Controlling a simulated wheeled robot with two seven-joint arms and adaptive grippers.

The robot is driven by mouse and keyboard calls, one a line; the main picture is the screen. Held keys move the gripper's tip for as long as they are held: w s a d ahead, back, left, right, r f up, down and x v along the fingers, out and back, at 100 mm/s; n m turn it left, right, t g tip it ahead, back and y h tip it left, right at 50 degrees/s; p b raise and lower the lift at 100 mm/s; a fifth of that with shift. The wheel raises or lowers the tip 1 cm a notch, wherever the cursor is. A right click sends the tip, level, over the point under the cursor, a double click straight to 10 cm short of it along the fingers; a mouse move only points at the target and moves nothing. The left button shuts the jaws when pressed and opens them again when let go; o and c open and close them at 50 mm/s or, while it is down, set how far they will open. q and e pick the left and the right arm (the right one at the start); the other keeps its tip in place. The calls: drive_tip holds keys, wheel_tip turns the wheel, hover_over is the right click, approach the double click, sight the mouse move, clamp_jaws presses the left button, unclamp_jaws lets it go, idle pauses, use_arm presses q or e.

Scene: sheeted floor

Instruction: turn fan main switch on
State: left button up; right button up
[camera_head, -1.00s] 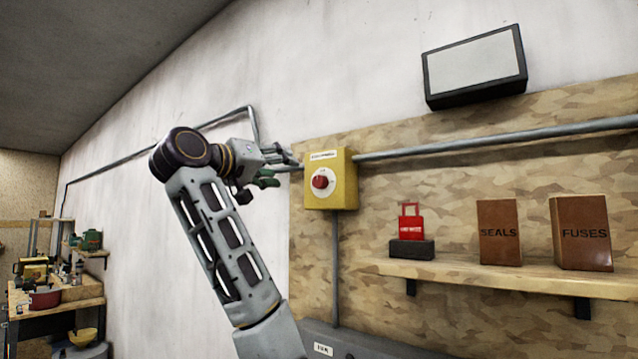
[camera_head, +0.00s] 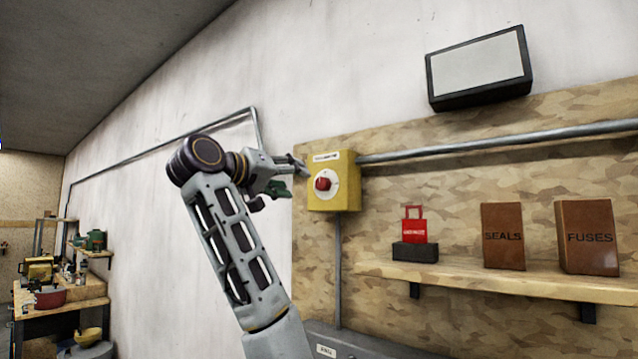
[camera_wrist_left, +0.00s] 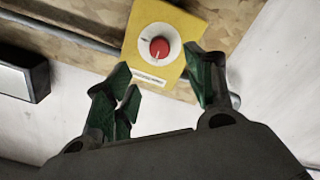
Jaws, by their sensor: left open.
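The fan main switch is a yellow box (camera_head: 346,184) on the wall panel, with a white round plate and a red knob (camera_head: 323,184) on its front. A small label sits along its top edge. My left gripper (camera_head: 291,175) is just left of the box, with its fingers pointing toward it. In the left wrist view, the red knob (camera_wrist_left: 159,48) lies beyond and between the green-padded fingers of my left gripper (camera_wrist_left: 165,88), which are spread apart and empty. The fingers appear clear of the knob. My right gripper is not in view.
A grey conduit (camera_head: 480,145) runs right from the box, and another drops below it. A shelf (camera_head: 470,277) at right holds a red lockout tag (camera_head: 414,228) on a dark block, a SEALS box (camera_head: 503,236) and a FUSES box (camera_head: 587,237). A dark-framed panel (camera_head: 478,68) hangs above.

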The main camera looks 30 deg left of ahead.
sight(320, 184)
use_arm(q)
drive_tip(key=w+p, duration=0.1)
drive_tip(key=w, duration=0.2)
drive_tip(key=w+p, duration=0.1)
drive_tip(key=w, duration=0.2)
drive_tip(key=w+p, duration=0.1)
drive_tip(key=w, duration=0.2)
drive_tip(key=shift+w+d, duration=0.35)
drive_tip(key=shift+d, duration=0.05)
drive_tip(key=shift+w+d+p, duration=0.1)
drive_tip(key=shift+w+p, duration=0.35)
drive_tip(key=shift+w, duration=0.55)
drive_tip(key=shift+c, duration=0.3)
drive_tip(key=c, duration=0.9)
drive_tip(key=shift+c, duration=0.2)
